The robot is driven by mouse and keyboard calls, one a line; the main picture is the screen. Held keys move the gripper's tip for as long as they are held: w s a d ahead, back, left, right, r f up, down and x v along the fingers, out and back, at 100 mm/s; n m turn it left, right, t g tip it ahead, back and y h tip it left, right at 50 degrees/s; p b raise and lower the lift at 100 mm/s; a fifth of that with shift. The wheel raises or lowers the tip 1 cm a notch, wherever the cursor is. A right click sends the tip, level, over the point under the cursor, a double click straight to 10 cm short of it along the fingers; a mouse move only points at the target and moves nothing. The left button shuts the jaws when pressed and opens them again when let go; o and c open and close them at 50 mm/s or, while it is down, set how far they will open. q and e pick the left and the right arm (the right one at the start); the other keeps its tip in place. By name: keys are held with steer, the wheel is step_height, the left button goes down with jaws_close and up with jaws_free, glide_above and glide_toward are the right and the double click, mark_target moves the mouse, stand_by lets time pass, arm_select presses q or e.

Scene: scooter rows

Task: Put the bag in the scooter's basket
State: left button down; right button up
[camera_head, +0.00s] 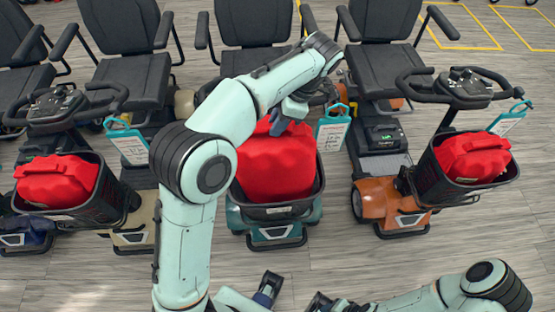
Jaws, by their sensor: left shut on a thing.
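A red bag (288,170) sits in the black basket (283,211) of the teal scooter (265,232) in the middle. It fills the basket and rises above its rim. My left gripper (284,119) reaches over the basket from above and is shut on the top of this bag. My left arm hides the bag's left part and much of the scooter behind it. What looks like my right gripper (318,302) is low at the bottom edge, away from the bag and partly cut off. Its jaws cannot be made out.
Another red bag (57,180) sits in the left scooter's basket. A third red bag (473,159) sits in the orange scooter's basket at the right. Black seats stand close together behind. Tags (333,130) hang by the handlebars. The wooden floor (400,265) in front is clear.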

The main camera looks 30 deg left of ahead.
mark_target(293, 130)
arm_select(q)
step_height(293, 130, down, 13)
steer(key=b, duration=0.1)
steer(key=shift+b, duration=0.3)
steer(key=c, duration=1)
jaws_free()
steer(key=shift+o, duration=0.2)
steer(key=p+v, duration=0.2)
steer(key=v, duration=1)
steer(key=shift+a+r, duration=0.1)
steer(key=shift+r, duration=0.05)
